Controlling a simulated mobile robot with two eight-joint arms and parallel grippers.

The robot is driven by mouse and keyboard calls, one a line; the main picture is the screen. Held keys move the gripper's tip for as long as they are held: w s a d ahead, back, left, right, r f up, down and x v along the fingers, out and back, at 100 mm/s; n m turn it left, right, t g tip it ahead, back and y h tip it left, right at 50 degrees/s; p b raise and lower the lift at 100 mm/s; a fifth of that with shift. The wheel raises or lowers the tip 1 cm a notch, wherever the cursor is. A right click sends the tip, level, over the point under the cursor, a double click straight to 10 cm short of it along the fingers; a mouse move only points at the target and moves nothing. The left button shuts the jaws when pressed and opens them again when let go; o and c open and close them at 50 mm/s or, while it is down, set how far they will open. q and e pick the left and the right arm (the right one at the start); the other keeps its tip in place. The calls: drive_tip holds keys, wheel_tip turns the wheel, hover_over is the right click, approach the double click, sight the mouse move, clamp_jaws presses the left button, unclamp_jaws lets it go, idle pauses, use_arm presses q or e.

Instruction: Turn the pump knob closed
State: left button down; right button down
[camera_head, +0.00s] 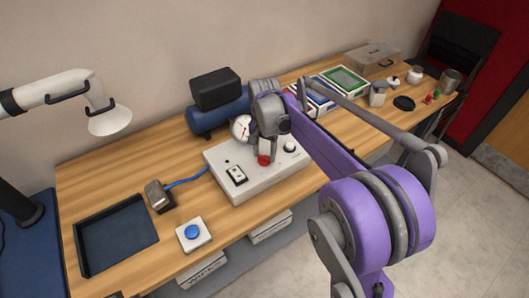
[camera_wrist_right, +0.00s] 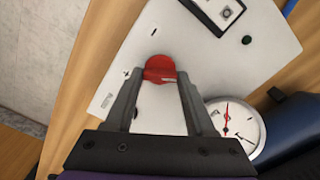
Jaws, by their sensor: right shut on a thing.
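The red pump knob (camera_head: 264,160) sits on top of the white control box (camera_head: 235,191) on the wooden table. My right gripper (camera_head: 264,154) reaches down over the box and is shut on the knob. In the right wrist view the red knob (camera_wrist_right: 160,69) lies between the two fingertips of the right gripper (camera_wrist_right: 158,76). My left gripper is not in view.
A round gauge (camera_head: 241,128) and a blue tank (camera_head: 216,113) stand behind the box. A dark tray (camera_head: 117,236) and a blue button (camera_head: 192,232) are at the left.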

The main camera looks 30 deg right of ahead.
drive_tip(key=n, duration=0.5)
drive_tip(key=shift+n, duration=0.3)
drive_tip(key=n, duration=0.5)
drive_tip(key=shift+b, duration=0.3)
drive_tip(key=n, duration=0.5)
drive_tip(key=shift+n, duration=2.5)
drive_tip(key=shift+c, duration=1.2)
unclamp_jaws()
